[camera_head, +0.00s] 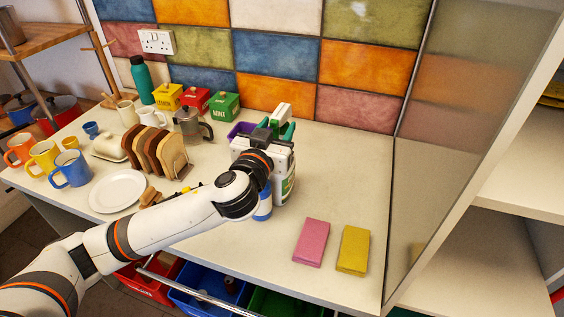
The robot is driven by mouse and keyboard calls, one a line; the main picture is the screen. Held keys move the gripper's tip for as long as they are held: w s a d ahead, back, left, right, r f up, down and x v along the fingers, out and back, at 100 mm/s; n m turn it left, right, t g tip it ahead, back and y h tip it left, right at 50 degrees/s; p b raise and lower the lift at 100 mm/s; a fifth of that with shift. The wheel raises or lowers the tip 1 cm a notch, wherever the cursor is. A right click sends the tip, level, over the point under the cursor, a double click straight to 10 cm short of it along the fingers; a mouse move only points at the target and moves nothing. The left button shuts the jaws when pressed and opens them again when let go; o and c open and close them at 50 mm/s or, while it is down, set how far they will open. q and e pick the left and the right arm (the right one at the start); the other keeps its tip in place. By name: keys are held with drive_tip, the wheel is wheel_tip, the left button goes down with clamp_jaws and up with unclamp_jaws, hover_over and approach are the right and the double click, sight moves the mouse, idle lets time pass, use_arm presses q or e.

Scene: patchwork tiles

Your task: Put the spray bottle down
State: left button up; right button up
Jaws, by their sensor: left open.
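The spray bottle (290,185) is white with a green-marked label and a green trigger. It appears to stand upright on the pale worktop (350,180), right of centre. My left gripper (276,138) is open at the bottle, just below its spray head. My wrist and gripper hide much of the bottle, so I cannot tell whether the fingers touch it. My right gripper is not in view.
A blue object (263,207) shows partly behind my wrist. A pink block (311,242) and a yellow block (353,250) lie to the front right. A toast rack (172,157), plate (117,191) and several mugs stand left.

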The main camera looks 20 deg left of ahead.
use_arm(q)
drive_tip(key=shift+w, duration=1.25)
drive_tip(key=shift+s, duration=0.1)
clamp_jaws()
drive_tip(key=shift+f, duration=0.1)
idle(0.4)
